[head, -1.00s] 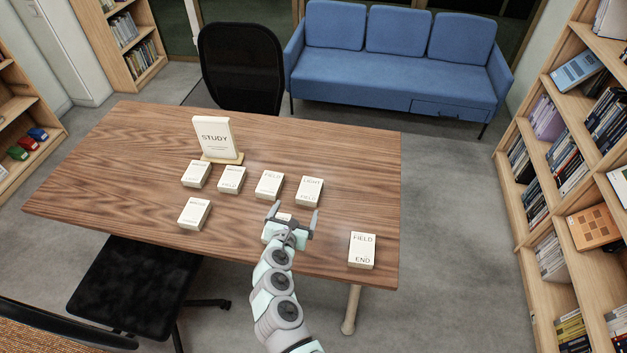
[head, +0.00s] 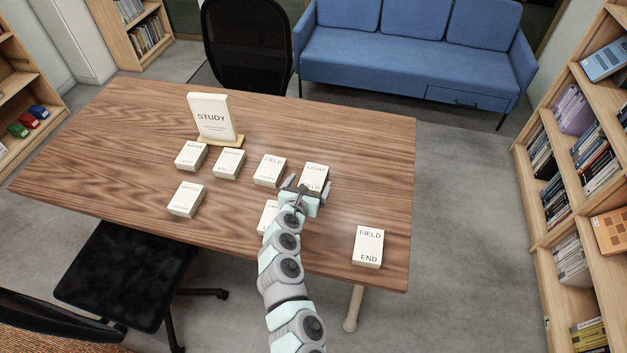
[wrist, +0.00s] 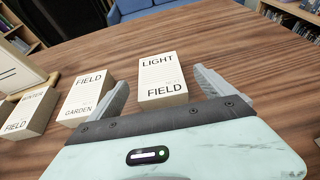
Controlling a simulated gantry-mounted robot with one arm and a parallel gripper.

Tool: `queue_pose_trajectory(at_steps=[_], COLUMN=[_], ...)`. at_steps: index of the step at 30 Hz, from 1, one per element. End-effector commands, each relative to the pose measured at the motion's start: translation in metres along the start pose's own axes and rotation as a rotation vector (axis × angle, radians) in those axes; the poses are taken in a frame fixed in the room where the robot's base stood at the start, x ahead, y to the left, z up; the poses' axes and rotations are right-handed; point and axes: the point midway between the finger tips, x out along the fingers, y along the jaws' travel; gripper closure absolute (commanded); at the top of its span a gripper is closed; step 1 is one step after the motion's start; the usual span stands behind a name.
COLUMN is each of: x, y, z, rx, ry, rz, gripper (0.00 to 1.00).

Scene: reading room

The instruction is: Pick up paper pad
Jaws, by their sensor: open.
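Several cream paper pads lie on the wooden table (head: 130,130). The pad marked LIGHT / FIELD (head: 315,173) is at the right end of the back row. My gripper (head: 307,186) is open at its near edge. In the wrist view, the LIGHT / FIELD pad (wrist: 163,78) lies ahead of and between my open fingers (wrist: 165,85), with nothing held. A FIELD / GARDEN pad (wrist: 88,97) lies just left of the left finger. Another pad (head: 268,215) is partly hidden by my arm.
A FIELD / END pad (head: 368,246) lies alone near the front right corner. Other pads (head: 228,163) sit left, before an upright STUDY sign (head: 212,117). Black chairs (head: 247,52) stand at the front and back. The table right of the gripper is clear.

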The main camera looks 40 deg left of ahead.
Motion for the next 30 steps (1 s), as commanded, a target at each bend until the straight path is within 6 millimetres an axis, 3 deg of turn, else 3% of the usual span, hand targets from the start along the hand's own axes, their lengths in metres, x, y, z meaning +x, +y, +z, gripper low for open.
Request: queue_pose_trajectory(at_steps=[18, 30], x=[0.05, 0.054], y=[0.002, 0.002], z=[-0.006, -0.007], rx=[0.002, -0.001], ry=[0.0, 0.0], rz=[0.0, 0.003], gripper=[0.06, 0.07])
